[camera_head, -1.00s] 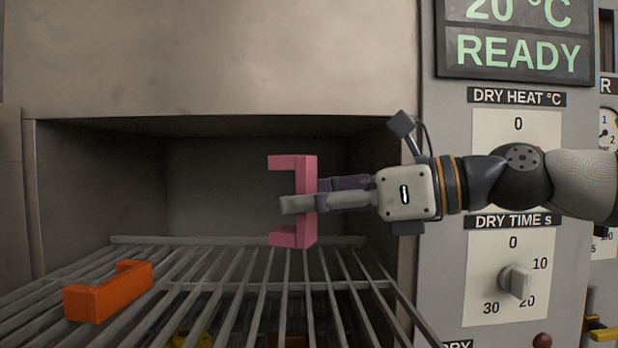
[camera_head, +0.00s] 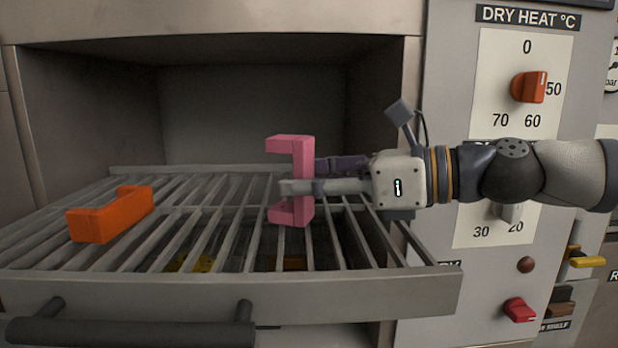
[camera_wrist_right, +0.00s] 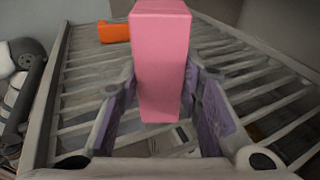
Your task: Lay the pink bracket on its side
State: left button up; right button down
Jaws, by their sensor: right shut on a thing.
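The pink bracket (camera_head: 301,180) is a C shape standing upright, its open side facing left in the head view. My right gripper (camera_head: 300,187) comes in from the right and is shut on the middle of its upright back. The bracket's lower arm is at the wire rack (camera_head: 215,225); I cannot tell whether it touches the bars. In the right wrist view the pink bracket (camera_wrist_right: 160,60) stands between the two fingers and hides part of the rack. My left gripper is not in view.
An orange bracket (camera_head: 110,214) lies on the rack at the left. The rack is pulled out of the oven chamber, with a dark handle (camera_head: 130,332) in front. The control panel (camera_head: 440,110) with knobs stands right. Rack bars between the brackets are free.

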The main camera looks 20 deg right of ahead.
jog(key=shift+f, duration=0.4)
jog(key=c, duration=1.1)
grip_release()
jog(key=shift+o, duration=0.2)
jog(key=v, duration=1.2)
jog(key=shift+f, duration=0.1)
